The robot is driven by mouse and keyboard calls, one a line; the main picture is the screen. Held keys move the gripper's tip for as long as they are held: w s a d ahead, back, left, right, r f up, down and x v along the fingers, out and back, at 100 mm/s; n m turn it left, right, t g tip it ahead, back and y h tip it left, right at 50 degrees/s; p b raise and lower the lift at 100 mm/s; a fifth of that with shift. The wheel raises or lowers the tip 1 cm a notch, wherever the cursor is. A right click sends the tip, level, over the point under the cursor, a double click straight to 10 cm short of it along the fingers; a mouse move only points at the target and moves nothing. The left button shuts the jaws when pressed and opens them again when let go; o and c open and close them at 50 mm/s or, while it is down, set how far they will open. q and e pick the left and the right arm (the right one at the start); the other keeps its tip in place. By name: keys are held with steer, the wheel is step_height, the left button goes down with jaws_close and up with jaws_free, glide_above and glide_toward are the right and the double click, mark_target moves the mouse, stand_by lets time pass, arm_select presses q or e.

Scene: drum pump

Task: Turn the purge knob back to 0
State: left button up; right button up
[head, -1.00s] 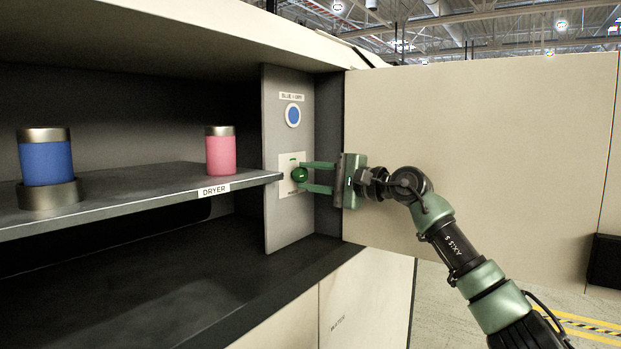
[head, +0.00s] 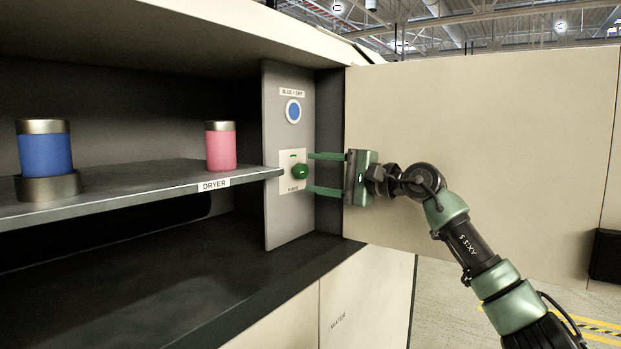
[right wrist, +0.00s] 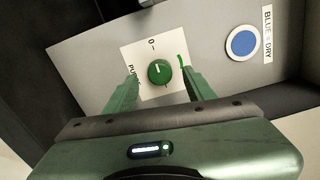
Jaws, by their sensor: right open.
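The green round purge knob (head: 300,172) sits on a white plate (head: 288,188) on the grey panel beside the shelf. In the right wrist view, the knob (right wrist: 160,72) shows a short pale mark that appears to point towards the printed 0 (right wrist: 152,44). A green arc is printed on the plate to one side. In the wrist view the knob lies between the two fingers (right wrist: 160,77). My left gripper is out of view.
A blue indicator (head: 293,111) labelled "BLUE = DRY" is above the knob. The shelf (head: 130,198), marked DRYER, carries a blue canister (head: 45,153) on a metal base and a pink canister (head: 221,150). A beige door panel (head: 480,130) stands behind my right arm.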

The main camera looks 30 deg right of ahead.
steer(key=b+v, duration=0.1)
steer(key=v, duration=0.4)
steer(key=shift+s+b, duration=0.15)
steer(key=shift+b, duration=0.2)
steer(key=shift+d, duration=0.1)
